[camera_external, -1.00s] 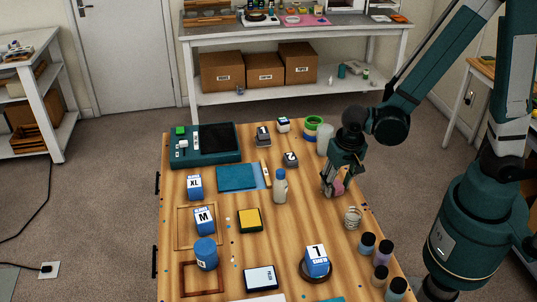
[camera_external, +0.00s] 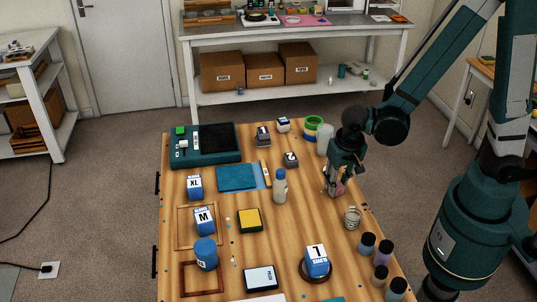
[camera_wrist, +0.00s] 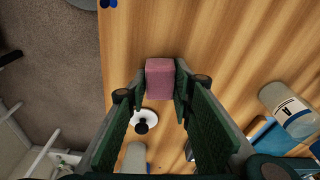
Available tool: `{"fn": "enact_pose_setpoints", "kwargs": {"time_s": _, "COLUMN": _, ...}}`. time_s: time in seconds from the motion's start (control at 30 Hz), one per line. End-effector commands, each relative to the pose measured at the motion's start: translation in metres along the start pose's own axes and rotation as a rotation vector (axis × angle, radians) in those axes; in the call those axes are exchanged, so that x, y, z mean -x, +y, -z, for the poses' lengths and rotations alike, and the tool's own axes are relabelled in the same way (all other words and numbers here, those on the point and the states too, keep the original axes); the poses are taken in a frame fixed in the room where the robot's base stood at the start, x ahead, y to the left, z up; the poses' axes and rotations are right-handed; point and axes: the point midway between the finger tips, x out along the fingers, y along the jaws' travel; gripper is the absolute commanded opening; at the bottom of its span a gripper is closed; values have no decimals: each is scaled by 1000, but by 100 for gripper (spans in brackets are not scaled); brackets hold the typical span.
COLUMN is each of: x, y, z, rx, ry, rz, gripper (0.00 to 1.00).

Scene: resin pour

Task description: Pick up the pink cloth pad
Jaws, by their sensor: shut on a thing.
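The pink cloth pad (camera_wrist: 160,78) is a small block between my gripper's fingertips in the wrist view, with a fingertip against each side. My gripper (camera_external: 334,188) is shut on it near the right edge of the wooden table (camera_external: 245,200). In the external view only a bit of the pink pad (camera_external: 341,187) shows, mostly hidden by my fingers. I cannot tell whether the pad touches the table.
A translucent bottle (camera_external: 326,140) and green tape roll (camera_external: 314,124) stand behind. Dark-capped jars (camera_external: 382,252) line the front right edge.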

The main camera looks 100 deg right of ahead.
Motion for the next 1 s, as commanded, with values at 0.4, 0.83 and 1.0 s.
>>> {"fn": "enact_pose_setpoints", "kwargs": {"time_s": 0.4, "x": 9, "y": 0, "z": 2, "rx": 0, "ry": 0, "rz": 0, "gripper": 14}}
{"fn": "enact_pose_setpoints", "kwargs": {"time_s": 0.83, "x": 49, "y": 0, "z": 7, "rx": 0, "ry": 0, "rz": 0, "gripper": 14}}
{"fn": "enact_pose_setpoints", "kwargs": {"time_s": 1.0, "x": 69, "y": 0, "z": 10, "rx": 0, "ry": 0, "rz": 0, "gripper": 14}}
